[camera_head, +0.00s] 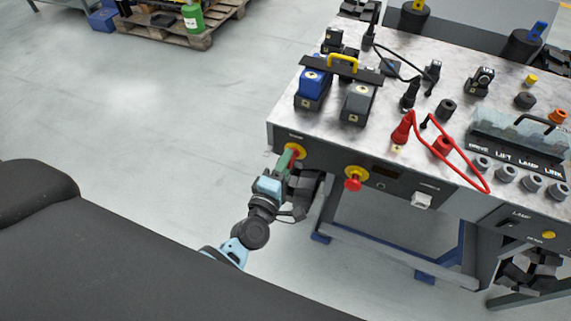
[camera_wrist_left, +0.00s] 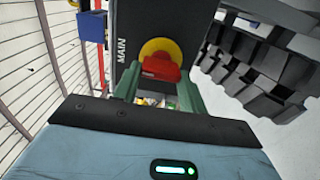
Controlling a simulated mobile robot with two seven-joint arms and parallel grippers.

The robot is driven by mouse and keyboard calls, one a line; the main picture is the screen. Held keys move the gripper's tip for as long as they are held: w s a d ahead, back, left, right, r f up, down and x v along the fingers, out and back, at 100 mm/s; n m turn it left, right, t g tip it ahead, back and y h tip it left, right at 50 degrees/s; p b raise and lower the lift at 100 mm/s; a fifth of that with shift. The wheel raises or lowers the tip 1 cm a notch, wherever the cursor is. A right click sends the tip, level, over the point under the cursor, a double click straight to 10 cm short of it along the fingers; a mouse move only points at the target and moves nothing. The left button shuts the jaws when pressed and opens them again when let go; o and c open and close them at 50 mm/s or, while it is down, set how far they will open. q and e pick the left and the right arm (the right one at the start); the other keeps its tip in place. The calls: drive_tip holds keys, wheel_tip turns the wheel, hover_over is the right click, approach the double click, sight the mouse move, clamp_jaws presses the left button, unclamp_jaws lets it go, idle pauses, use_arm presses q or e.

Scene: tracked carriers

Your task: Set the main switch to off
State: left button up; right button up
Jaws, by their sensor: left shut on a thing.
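The main switch is a red handle (camera_wrist_left: 161,68) on a round yellow plate (camera_wrist_left: 160,47), beside the word MAIN on the dark panel front. In the head view its yellow plate (camera_head: 297,150) is at the left end of the panel. My left gripper (camera_head: 291,158) is at this switch. In the left wrist view the green fingers of the left gripper (camera_wrist_left: 158,82) are shut on the red handle, one on each side. The handle is partly hidden in the head view. My right gripper is not in view.
A red emergency button (camera_head: 353,183) on a yellow plate sits right of the switch. The bench top (camera_head: 408,65) holds blue and grey blocks, a bar with a yellow handle, plugs and a red cable. A black ribbed thing (camera_wrist_left: 262,70) is close on the right in the wrist view.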

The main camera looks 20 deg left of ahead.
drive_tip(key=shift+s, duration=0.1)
use_arm(q)
drive_tip(key=o, duration=1)
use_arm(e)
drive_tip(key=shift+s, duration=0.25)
use_arm(q)
drive_tip(key=s, duration=0.8)
drive_tip(key=shift+a, duration=0.15)
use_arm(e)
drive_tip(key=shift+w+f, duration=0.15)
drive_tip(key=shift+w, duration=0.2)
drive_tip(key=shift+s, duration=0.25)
